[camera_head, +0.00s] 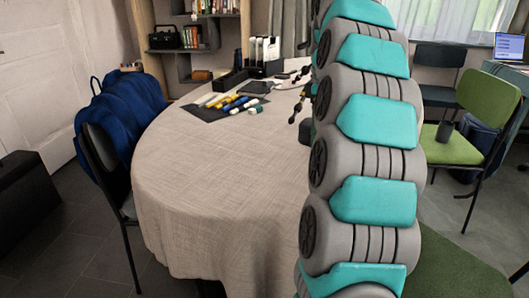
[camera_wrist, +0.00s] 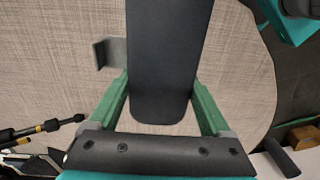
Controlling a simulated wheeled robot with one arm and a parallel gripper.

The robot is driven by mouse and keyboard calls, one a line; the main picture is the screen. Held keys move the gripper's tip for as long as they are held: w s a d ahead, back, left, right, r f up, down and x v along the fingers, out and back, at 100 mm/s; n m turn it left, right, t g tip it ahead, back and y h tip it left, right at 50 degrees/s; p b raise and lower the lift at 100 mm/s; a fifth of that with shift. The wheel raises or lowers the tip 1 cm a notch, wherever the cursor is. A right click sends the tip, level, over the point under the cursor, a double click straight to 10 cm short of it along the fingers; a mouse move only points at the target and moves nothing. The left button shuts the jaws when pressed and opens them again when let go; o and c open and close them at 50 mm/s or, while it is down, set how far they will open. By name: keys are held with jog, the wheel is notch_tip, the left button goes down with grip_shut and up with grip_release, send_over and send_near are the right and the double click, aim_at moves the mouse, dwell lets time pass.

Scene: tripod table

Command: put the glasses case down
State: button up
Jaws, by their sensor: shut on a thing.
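The glasses case is a long dark grey case with rounded corners (camera_wrist: 168,55) in the wrist view, reaching up past the top edge. My gripper (camera_wrist: 162,98) has a green finger on each side of it and is shut on it. The case is over the light woven cloth of the table (camera_wrist: 60,70); I cannot tell whether it touches the cloth. In the head view my own arm covers the gripper, and I cannot make out the case there. The round table (camera_head: 215,190) shows there with a bare front part.
A small grey bracket-like thing (camera_wrist: 109,53) is just left of the case. Black tripod legs with yellow bands (camera_wrist: 48,126) lie at lower left. A dark mat (camera_head: 205,112) with several coloured sticks and a black organizer (camera_head: 235,80) are farther back. Chairs surround the table.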

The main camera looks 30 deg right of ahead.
send_over(262, 163)
jog(key=shift+s+a+f+b, duration=0.1)
jog(key=shift+f+b, duration=0.3)
jog(key=shift+f, duration=2.05)
jog(key=o, duration=1.4)
jog(key=shift+f, duration=0.15)
